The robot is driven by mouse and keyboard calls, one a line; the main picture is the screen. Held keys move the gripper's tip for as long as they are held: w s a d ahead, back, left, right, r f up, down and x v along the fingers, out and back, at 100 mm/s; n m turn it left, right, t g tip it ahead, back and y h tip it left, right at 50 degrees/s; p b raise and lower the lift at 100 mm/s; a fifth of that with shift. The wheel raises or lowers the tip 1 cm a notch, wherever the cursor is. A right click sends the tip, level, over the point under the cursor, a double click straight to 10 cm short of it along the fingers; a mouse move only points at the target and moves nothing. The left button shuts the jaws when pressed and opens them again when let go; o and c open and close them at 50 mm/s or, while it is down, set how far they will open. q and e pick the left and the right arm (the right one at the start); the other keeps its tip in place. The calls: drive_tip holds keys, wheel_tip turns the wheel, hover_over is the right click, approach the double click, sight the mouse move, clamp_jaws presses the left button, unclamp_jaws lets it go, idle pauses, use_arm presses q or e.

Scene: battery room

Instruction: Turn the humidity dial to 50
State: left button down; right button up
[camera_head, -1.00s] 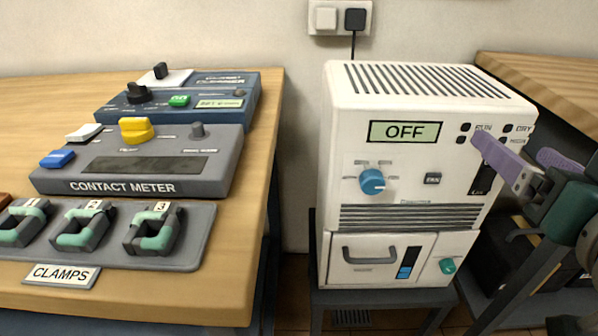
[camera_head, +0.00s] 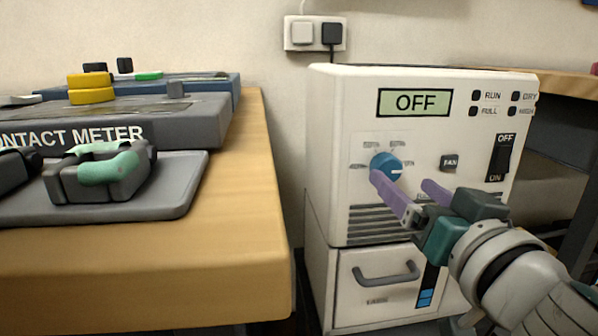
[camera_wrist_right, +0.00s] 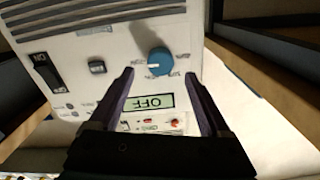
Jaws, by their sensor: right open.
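The blue humidity dial (camera_head: 386,165) is on the front of the white cabinet (camera_head: 335,140). Its white mark points to the right; percent labels surround it, too small to read surely. The display (camera_head: 414,102) reads OFF. My right gripper (camera_head: 405,184) is open and empty, with purple fingers just below and in front of the dial. In the right wrist view, the dial (camera_wrist_right: 159,61) lies between and just beyond the fingertips (camera_wrist_right: 160,76), with no clear contact. The display (camera_wrist_right: 147,102) appears upside down there. My left gripper is not in view.
A FAN button (camera_head: 451,162) and a black ON/OFF rocker switch (camera_head: 500,157) are right of the dial. A drawer handle (camera_head: 386,273) is below. The wooden table (camera_head: 235,215) at left carries the contact meter (camera_head: 190,118) and clamps (camera_head: 105,172). A gap separates table and cabinet.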

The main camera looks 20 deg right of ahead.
sight(390, 171)
drive_tip(key=shift+x, duration=1.95)
clamp_jaws()
